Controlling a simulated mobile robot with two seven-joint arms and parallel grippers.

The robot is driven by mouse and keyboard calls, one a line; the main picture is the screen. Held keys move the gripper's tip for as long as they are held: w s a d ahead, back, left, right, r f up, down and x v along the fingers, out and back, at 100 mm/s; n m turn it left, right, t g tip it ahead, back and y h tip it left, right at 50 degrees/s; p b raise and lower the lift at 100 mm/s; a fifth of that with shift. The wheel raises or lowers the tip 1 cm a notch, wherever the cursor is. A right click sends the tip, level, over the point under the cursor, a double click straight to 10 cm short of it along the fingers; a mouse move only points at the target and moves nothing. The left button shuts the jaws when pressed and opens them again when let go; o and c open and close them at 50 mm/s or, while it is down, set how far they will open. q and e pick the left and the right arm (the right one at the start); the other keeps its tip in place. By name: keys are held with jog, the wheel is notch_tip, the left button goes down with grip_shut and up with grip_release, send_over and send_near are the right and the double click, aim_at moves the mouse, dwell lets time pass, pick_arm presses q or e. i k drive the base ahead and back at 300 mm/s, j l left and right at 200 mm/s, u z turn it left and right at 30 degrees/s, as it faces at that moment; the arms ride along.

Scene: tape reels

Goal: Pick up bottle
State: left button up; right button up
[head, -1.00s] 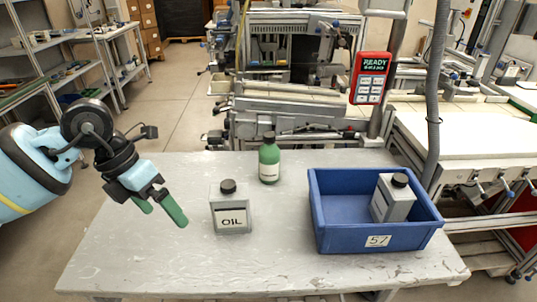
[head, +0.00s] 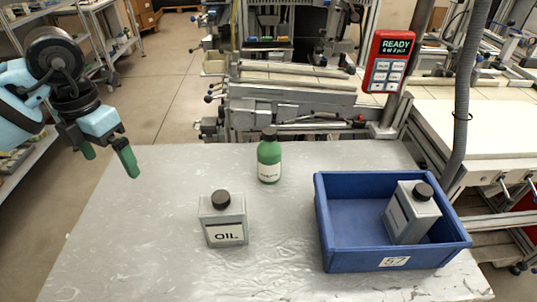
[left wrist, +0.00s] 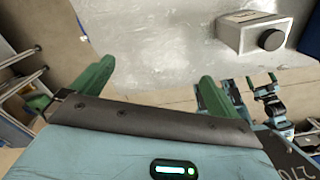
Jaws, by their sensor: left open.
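A grey square bottle labelled OIL (head: 223,219) with a black cap stands upright on the grey table (head: 150,240), left of its middle. A green round bottle (head: 269,158) with a dark cap and pale label stands behind it. A similar grey bottle (head: 410,214) leans inside the blue crate (head: 393,262) marked 57. My left gripper (head: 108,158) is open and empty, above the table's back left edge, apart from all bottles. In the left wrist view, its green fingers (left wrist: 150,90) are spread, and a grey bottle (left wrist: 252,32) shows at upper right. My right gripper is not clearly seen.
A red device reading READY (head: 390,62) is mounted on a post behind the table. A grey hose (head: 460,100) hangs behind the crate. Metal machinery (head: 290,95) stands along the table's back edge. The left and front of the table are clear.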

aim_at(270, 153)
jog(key=l+z, duration=0.15)
jog(key=l, duration=0.35)
jog(key=i+l+z, duration=0.2)
jog(key=l, duration=0.25)
jog(key=i+l+z, duration=0.15)
jog(key=l, duration=0.3)
jog(key=k, duration=0.05)
